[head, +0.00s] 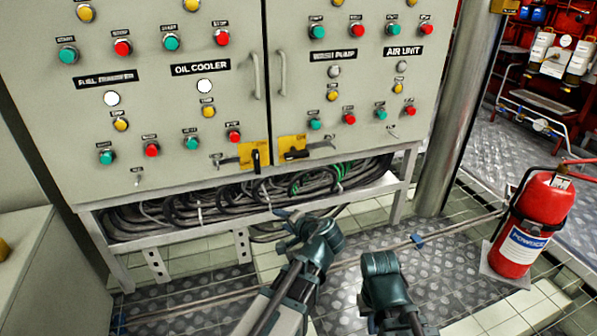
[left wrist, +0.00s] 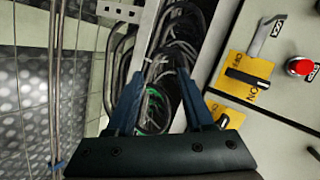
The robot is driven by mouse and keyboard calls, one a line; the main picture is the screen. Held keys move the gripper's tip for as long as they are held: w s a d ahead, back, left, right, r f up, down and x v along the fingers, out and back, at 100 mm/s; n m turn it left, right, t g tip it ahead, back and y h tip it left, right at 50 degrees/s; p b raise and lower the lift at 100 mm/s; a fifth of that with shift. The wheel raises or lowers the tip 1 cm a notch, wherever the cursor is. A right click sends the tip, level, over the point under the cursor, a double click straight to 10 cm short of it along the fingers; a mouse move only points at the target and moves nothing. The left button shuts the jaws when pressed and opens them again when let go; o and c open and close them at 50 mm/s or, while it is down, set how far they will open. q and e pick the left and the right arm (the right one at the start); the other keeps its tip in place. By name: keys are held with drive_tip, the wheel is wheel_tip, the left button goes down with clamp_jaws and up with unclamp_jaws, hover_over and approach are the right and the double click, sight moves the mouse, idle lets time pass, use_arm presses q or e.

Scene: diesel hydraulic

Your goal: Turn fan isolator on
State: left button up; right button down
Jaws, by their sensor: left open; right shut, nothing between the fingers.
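Two yellow isolator plates sit at the bottom edge of the grey cabinet, either side of the door seam. The left plate (head: 246,153) has a black handle (head: 256,160) standing upright; it also shows in the left wrist view (left wrist: 235,66). The right plate (head: 287,143) has a black handle (head: 297,154) lying sideways. I cannot read which is the fan isolator. My left gripper (head: 283,215) is below the plates, in front of the cable tray, apart from both handles. In the left wrist view its fingers (left wrist: 166,72) are open and empty. My right gripper's fingers are hidden.
Bundled cables (head: 215,203) run in the open frame under the cabinet. Red button (left wrist: 300,67) and metal latch handle (left wrist: 262,38) are near the left plate. A steel column (head: 450,110) and a red extinguisher (head: 535,220) stand at the right.

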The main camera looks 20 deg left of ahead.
sight(298, 157)
use_arm(q)
drive_tip(key=w+d+r+m+t, duration=0.6)
drive_tip(key=d+r+t, duration=0.15)
drive_tip(key=r, duration=0.35)
drive_tip(key=shift+g+y, duration=0.25)
drive_tip(key=shift+y, duration=0.15)
drive_tip(key=x, duration=1.3)
drive_tip(key=shift+w+a+f, duration=0.1)
drive_tip(key=shift+a+f, duration=0.1)
drive_tip(key=shift+a, duration=0.1)
clamp_jaws()
